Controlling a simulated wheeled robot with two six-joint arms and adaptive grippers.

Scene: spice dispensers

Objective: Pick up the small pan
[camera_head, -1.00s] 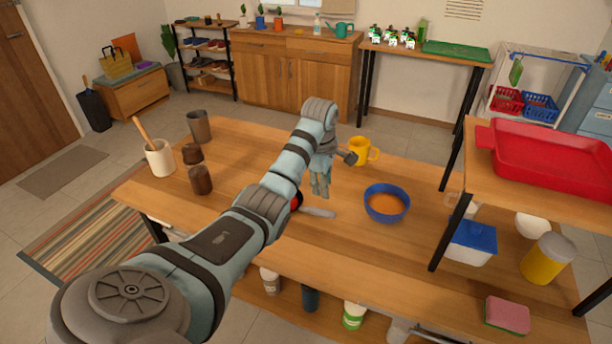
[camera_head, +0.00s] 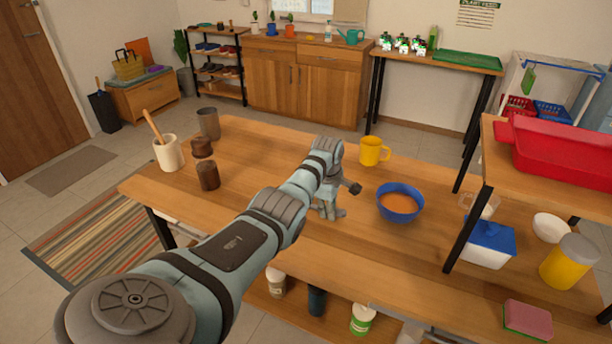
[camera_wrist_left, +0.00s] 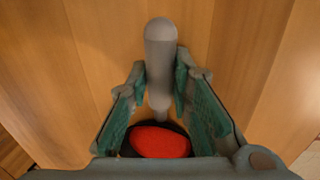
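The small pan (camera_wrist_left: 160,142) shows in the left wrist view, with a red inside, a dark rim and a grey handle (camera_wrist_left: 160,55). It lies on the wooden table (camera_head: 255,150). In the head view my left arm and gripper hide it. My left gripper (camera_head: 332,213) points down, low over the table. In the left wrist view its two green-padded fingers (camera_wrist_left: 160,75) stand apart on either side of the handle. I see no clear grip on it; whether the pads touch it is hard to tell. My right gripper is not in view.
A blue bowl (camera_head: 400,203) with orange contents and a yellow mug (camera_head: 373,151) stand to the right of my left gripper. Brown cups (camera_head: 207,175) and a white utensil crock (camera_head: 168,154) stand at the left. A raised shelf with a red tray (camera_head: 560,152) is at the right.

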